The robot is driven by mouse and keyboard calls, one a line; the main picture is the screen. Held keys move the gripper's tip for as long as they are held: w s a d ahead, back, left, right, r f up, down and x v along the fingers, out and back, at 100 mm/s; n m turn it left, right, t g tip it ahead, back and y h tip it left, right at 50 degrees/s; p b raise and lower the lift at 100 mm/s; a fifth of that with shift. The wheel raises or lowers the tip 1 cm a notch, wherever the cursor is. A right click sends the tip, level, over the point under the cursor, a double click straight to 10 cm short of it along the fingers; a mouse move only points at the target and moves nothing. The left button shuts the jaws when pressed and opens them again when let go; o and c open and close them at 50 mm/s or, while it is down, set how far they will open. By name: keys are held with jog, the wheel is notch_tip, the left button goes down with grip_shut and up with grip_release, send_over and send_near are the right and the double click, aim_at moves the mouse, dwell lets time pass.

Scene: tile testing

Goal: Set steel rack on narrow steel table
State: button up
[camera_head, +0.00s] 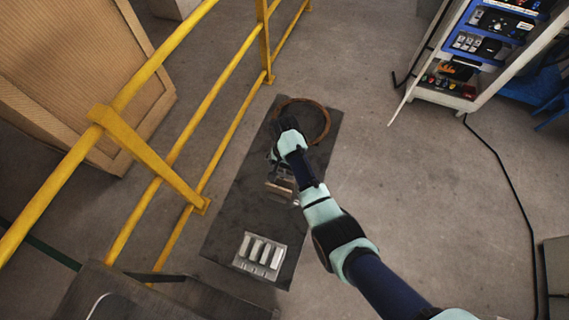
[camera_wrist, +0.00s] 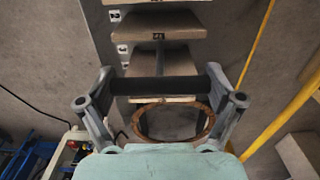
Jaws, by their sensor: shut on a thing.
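The narrow steel table (camera_head: 225,222) is a long dark top in the middle of the head view. My gripper (camera_head: 279,160) is over its middle, partly hidden by my own wrist. In the wrist view my gripper (camera_wrist: 160,90) has a finger at each end of a dark bar and is shut on it. The bar seems to belong to the steel rack (camera_wrist: 158,64), which carries several flat tan tiles with number labels. Part of the rack (camera_head: 279,190) shows below my gripper in the head view. I cannot tell whether it touches the table.
A rusty brown ring (camera_head: 327,122) lies at the table's far end. A grey block with several light bars (camera_head: 259,256) sits at the near end. A yellow railing (camera_head: 150,190) runs along the left. A control cabinet (camera_head: 445,97) stands at the upper right.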

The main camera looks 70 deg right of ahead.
jog(key=o, duration=1.5)
jog(key=shift+f, duration=0.15)
notch_tip(320, 180, up, 12)
jog(key=p, duration=0.3)
jog(key=shift+p, duration=0.3)
jog(key=shift+w, duration=0.1)
